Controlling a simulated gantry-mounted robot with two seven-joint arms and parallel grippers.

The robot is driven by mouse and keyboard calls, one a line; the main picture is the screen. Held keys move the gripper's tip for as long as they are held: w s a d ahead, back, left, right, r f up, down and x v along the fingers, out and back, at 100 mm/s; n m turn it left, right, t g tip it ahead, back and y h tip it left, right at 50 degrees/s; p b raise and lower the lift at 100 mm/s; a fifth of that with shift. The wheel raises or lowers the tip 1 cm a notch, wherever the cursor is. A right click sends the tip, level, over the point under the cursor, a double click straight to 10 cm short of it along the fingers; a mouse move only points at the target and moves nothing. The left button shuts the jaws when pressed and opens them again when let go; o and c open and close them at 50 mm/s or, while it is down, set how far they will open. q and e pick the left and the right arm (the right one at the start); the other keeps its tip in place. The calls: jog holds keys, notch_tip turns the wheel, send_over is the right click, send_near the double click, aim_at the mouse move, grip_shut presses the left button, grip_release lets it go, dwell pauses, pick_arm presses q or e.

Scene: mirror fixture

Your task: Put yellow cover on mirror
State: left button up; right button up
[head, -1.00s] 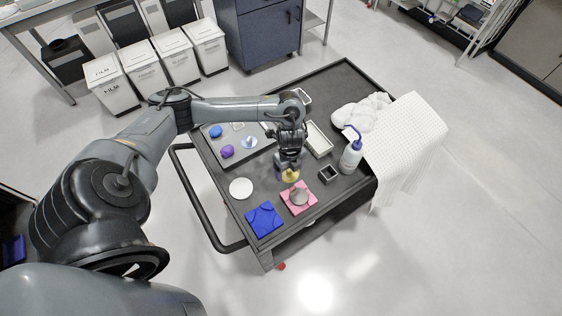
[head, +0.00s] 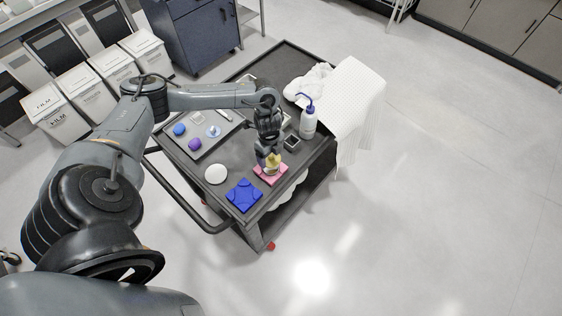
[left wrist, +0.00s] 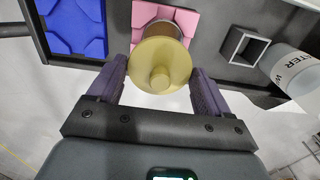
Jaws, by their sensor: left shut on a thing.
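The yellow cover (head: 273,159) is a round lid with a central knob, and it also shows large in the left wrist view (left wrist: 160,62). My left gripper (head: 269,154) is shut on it, with one finger on each side in the left wrist view. The mirror (left wrist: 163,28) is a round, shiny brownish piece on a pink fixture (left wrist: 191,22), partly hidden behind the cover. The cover is over or very close to the mirror; I cannot tell whether they touch. The pink fixture lies near the cart's front edge (head: 258,174). My right gripper is not in view.
A blue fixture (head: 244,195) and a white disc (head: 216,174) lie left of the pink one. A tray with purple (head: 195,145) and blue caps (head: 180,130) is behind. A small square box (head: 292,143), wash bottle (head: 308,120) and white cloth (head: 346,92) stand to the right.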

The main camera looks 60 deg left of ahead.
pick_arm(q)
jog(key=shift+w+a+f+b, duration=0.1)
jog(key=shift+a+f+b, duration=0.2)
jog(key=shift+a, duration=0.1)
jog(key=shift+f, duration=0.2)
notch_tip(320, 180, down, 3)
jog(key=b, duration=0.4)
jog(key=shift+d+f+b, duration=0.1)
jog(key=shift+f+b, duration=0.4)
jog(key=shift+f, duration=0.6)
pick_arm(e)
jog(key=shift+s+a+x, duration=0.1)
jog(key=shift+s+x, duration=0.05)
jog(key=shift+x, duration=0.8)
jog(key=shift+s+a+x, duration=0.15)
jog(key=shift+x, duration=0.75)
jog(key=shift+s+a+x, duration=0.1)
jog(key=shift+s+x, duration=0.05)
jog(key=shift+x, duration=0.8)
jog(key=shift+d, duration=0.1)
pick_arm(q)
jog(key=shift+p, duration=0.3)
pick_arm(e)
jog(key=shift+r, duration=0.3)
pick_arm(q)
jog(key=shift+p, duration=0.3)
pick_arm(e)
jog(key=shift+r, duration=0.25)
